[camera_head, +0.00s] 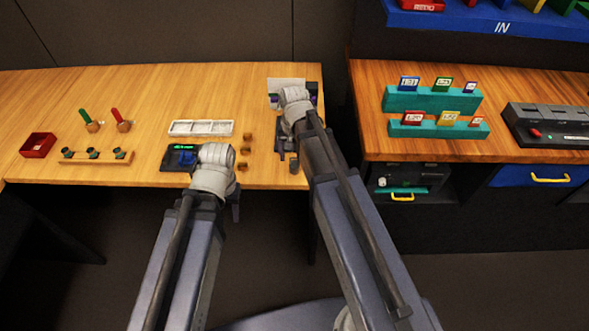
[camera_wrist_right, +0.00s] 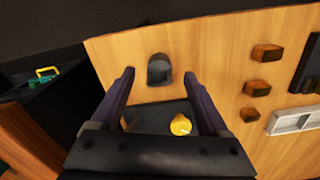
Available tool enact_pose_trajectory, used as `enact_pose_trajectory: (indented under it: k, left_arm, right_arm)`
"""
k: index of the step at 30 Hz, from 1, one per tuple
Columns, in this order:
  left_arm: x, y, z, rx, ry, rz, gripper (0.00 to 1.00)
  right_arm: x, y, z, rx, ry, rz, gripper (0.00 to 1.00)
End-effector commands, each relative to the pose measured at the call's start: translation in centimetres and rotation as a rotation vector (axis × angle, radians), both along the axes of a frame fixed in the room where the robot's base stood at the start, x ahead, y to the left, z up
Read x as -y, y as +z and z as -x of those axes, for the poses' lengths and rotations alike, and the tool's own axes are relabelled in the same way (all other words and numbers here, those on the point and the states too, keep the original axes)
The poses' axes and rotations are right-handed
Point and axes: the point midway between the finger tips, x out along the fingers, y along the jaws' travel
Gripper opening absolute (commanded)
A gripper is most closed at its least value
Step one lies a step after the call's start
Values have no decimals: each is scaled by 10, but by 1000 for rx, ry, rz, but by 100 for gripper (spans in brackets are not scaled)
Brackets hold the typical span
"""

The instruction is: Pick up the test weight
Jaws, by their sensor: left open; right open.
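A small dark grey cylinder, which looks like the test weight, stands on the wooden table near its front edge in the head view (camera_head: 294,167). In the right wrist view the dark weight (camera_wrist_right: 159,70) shows between and just beyond my fingertips. My right gripper (camera_wrist_right: 158,76) is open and empty, its fingers on either side of the line to the weight, with no contact visible. In the head view my right gripper (camera_head: 287,150) is partly hidden by its own wrist. My left gripper (camera_head: 234,205) is at the table's front edge, mostly hidden by its wrist.
A dark panel with a yellow knob (camera_wrist_right: 180,125) lies close to the weight. Several brown blocks (camera_head: 246,150), a white tray (camera_head: 201,128) and a trackball panel (camera_head: 179,157) are to the left. A red box (camera_head: 38,145) stands far left. A second counter (camera_head: 370,130) is right.

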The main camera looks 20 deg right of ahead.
Motion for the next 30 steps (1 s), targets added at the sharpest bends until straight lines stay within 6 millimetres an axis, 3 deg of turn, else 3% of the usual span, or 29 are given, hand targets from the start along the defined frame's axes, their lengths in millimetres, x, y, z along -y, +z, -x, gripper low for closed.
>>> enact_pose_trajectory:
  k: [1, 7, 17, 30]
  left_arm:
    - [0, -12, 0, 0, 0, 0, 50]
    - [0, -36, 0, 0, 0, 0, 50]
    - [0, -38, 0, 0, 0, 0, 50]
    - [0, -38, 0, 0, 0, 0, 50]
  right_arm:
    - [1, -12, -2, 0, 0, 0, 78]
    - [3, -36, -3, 0, 0, 0, 78]
    - [2, -37, -3, 0, 0, 0, 78]
    - [2, -38, -3, 0, 0, 0, 29]
